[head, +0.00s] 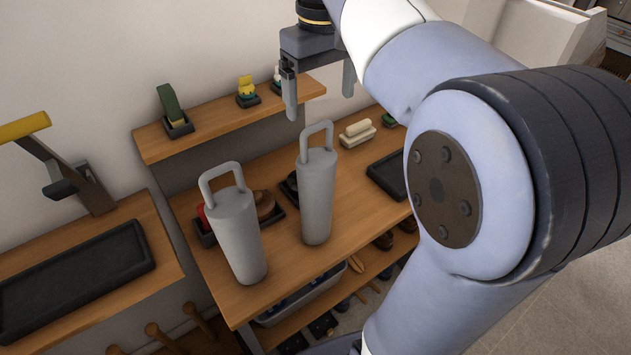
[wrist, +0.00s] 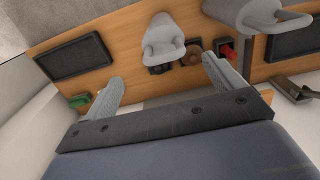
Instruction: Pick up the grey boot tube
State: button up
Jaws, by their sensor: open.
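Two tall grey boot tubes with loop handles stand upright on the bench top. The right one (head: 317,195) is near the bench middle, and the left one (head: 236,232) is near its front left corner. My gripper (head: 320,98) is open and empty, above and behind the right tube. In the wrist view my gripper (wrist: 163,75) has its fingers spread, with the right tube (wrist: 163,42) showing beyond the gap between them. The left tube (wrist: 243,14) is at the top right there. Neither tube is touched.
A dark tray (head: 206,236) with red and brown items sits behind the tubes. A black tray (head: 385,176) lies to the right. A raised shelf (head: 215,128) holds brushes. A side bench (head: 165,238) with a yellow-handled lever (head: 25,127) stands at left. My arm covers the right side.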

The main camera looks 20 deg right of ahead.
aim_at(320, 126)
notch_tip(320, 126, down, 5)
jog(key=shift+f, duration=0.1)
jog(key=shift+w+a+f, duration=0.1)
jog(key=shift+a+f, duration=0.05)
jog(key=shift+f, duration=1.15)
jog(key=shift+w+a+f, duration=0.1)
jog(key=shift+a+f, duration=0.05)
jog(key=shift+f, duration=1.15)
jog(key=shift+c, duration=0.6)
jog(key=c, duration=0.8)
jog(key=shift+c, duration=0.2)
jog(key=shift+r, duration=0.15)
